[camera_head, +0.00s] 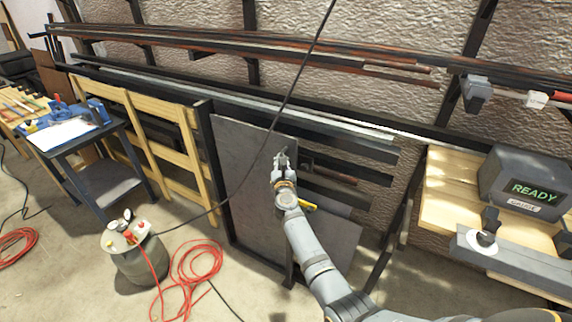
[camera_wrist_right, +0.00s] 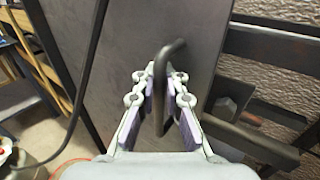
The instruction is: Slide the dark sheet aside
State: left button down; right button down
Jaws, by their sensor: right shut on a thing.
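The dark sheet (camera_head: 243,165) is a flat grey panel standing upright in a black frame in front of the wall rack. In the right wrist view the sheet (camera_wrist_right: 125,40) fills the upper middle. A dark bent handle (camera_wrist_right: 165,75) stands out from the sheet, between my fingers. My right gripper (camera_head: 281,158) is at the right part of the sheet, at mid-upper height. In the right wrist view, the right gripper (camera_wrist_right: 162,85) is shut on the handle. My left gripper is not in view.
Rack bars (camera_head: 350,170) show right of the sheet. A dark cable (camera_head: 290,90) crosses in front of it. A metal canister (camera_head: 137,250) and coiled red hose (camera_head: 190,275) lie on the floor at left. A bench with a READY display box (camera_head: 525,180) is at right.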

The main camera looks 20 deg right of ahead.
jog(key=shift+a+f, duration=0.25)
jog(key=shift+f, duration=0.1)
jog(key=c, duration=1.8)
grip_release()
jog(key=shift+o, duration=0.5)
jog(key=shift+s+a+r, duration=0.1)
jog(key=shift+r, duration=0.05)
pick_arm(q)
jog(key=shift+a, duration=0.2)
pick_arm(e)
jog(key=shift+r, duration=0.1)
jog(key=v, duration=0.7)
jog(key=shift+s, duration=0.2)
jog(key=shift+r, duration=0.1)
